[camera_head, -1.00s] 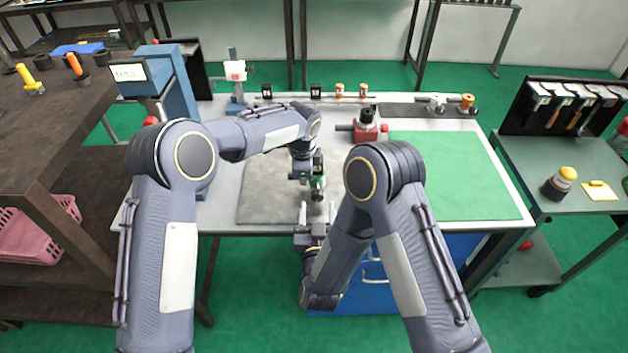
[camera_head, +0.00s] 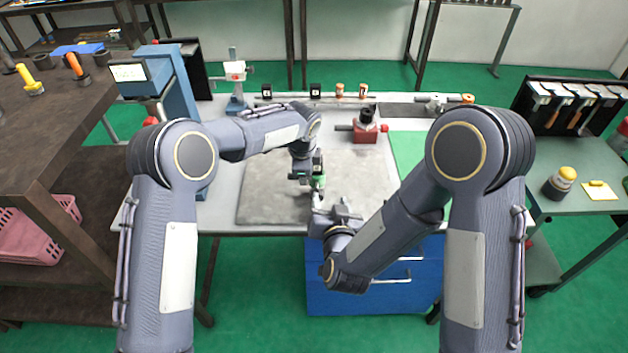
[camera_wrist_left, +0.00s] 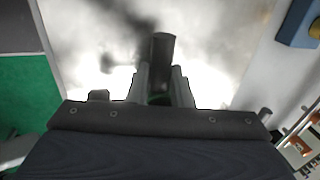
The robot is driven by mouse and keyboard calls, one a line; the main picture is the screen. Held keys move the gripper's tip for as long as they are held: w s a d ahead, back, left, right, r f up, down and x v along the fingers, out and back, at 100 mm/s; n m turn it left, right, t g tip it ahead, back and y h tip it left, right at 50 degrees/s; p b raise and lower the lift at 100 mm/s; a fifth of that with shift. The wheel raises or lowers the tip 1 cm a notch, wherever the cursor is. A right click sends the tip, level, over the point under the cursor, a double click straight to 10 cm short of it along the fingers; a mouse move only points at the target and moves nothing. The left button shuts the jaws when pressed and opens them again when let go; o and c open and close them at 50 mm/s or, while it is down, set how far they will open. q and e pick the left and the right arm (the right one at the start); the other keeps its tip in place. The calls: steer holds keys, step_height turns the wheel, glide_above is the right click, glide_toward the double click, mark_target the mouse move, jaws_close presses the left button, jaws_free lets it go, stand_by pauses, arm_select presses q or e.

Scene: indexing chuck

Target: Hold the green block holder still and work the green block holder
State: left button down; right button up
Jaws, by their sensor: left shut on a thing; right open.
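The green block holder (camera_head: 320,183) is a small dark and green piece over the grey mat, at the end of my left arm. My left gripper (camera_head: 307,173) is shut on it and partly covers it. In the left wrist view, a dark cylindrical part (camera_wrist_left: 162,48) stands up between the two fingers, with a bit of green low between them. My right gripper (camera_head: 330,204) is open, just in front of the holder at the mat's front edge. Whether a right finger touches the holder, I cannot tell.
The grey mat (camera_head: 265,190) lies on the table, with a green area (camera_head: 408,150) to its right. A red-based fixture (camera_head: 366,130) stands behind. A blue press (camera_head: 170,85) stands at the left. Blue drawers (camera_head: 375,285) are below the table front.

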steer(key=s+d+r+g+y, duration=0.3)
steer(key=d+r+g, duration=0.1)
steer(key=d+r, duration=0.4)
steer(key=s+d+r+g, duration=0.1)
steer(key=s+d, duration=0.1)
steer(key=s, duration=0.4)
steer(key=s+d+r+g, duration=0.2)
steer(key=s+d, duration=0.1)
steer(key=s, duration=0.4)
steer(key=shift+d+r+n, duration=0.15)
steer(key=shift+r+n, duration=0.05)
steer(key=shift+n, duration=0.1)
steer(key=shift+w, duration=0.1)
